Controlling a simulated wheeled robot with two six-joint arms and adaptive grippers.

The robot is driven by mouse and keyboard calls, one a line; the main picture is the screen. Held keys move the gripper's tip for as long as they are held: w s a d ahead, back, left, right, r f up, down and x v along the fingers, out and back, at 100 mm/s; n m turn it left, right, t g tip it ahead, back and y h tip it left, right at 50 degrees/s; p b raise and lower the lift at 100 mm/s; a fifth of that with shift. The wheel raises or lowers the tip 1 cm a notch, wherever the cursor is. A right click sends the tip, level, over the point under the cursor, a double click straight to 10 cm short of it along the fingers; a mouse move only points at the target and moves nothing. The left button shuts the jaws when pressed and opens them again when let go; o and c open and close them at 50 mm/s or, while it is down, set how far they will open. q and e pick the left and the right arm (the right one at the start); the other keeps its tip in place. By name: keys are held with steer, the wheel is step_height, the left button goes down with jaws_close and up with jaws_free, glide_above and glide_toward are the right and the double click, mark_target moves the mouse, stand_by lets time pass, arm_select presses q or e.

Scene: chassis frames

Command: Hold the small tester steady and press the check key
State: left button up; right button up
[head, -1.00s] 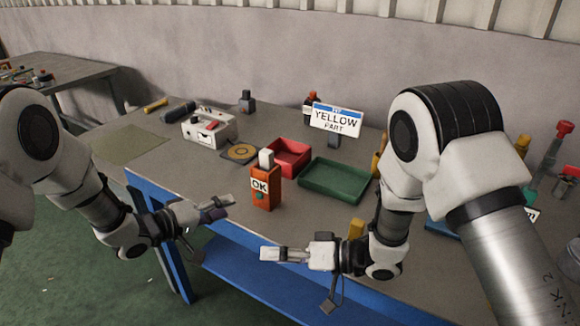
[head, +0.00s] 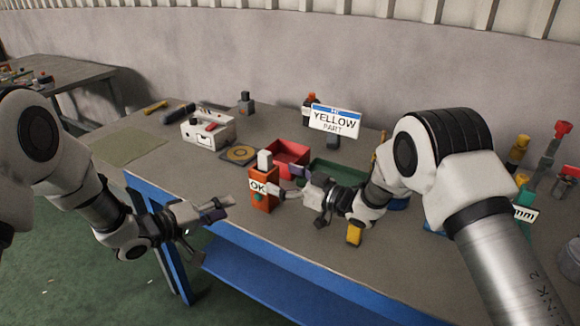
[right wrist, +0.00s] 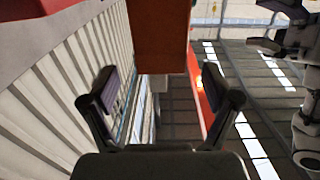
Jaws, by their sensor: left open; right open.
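My left gripper (head: 222,207) is open and empty, left of the tester near the front edge.
A red bin (head: 288,151) and a green tray (head: 337,171) lie behind the tester. A yellow block (head: 354,233) stands below my right arm. A "YELLOW PART" sign (head: 335,120) stands at the back.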

mark_target(264, 172)
steer(key=x, duration=0.5)
steer(key=shift+w+a+f, duration=0.1)
steer(key=shift+a+f, duration=0.1)
steer(key=shift+w+a, duration=0.2)
arm_select(q)
steer(key=shift+a, duration=0.1)
arm_select(e)
steer(key=shift+r, duration=0.1)
arm_select(q)
steer(key=shift+f, duration=0.1)
arm_select(e)
steer(key=c, duration=1.4)
arm_select(q)
jaws_close()
steer(key=shift+w, duration=0.1)
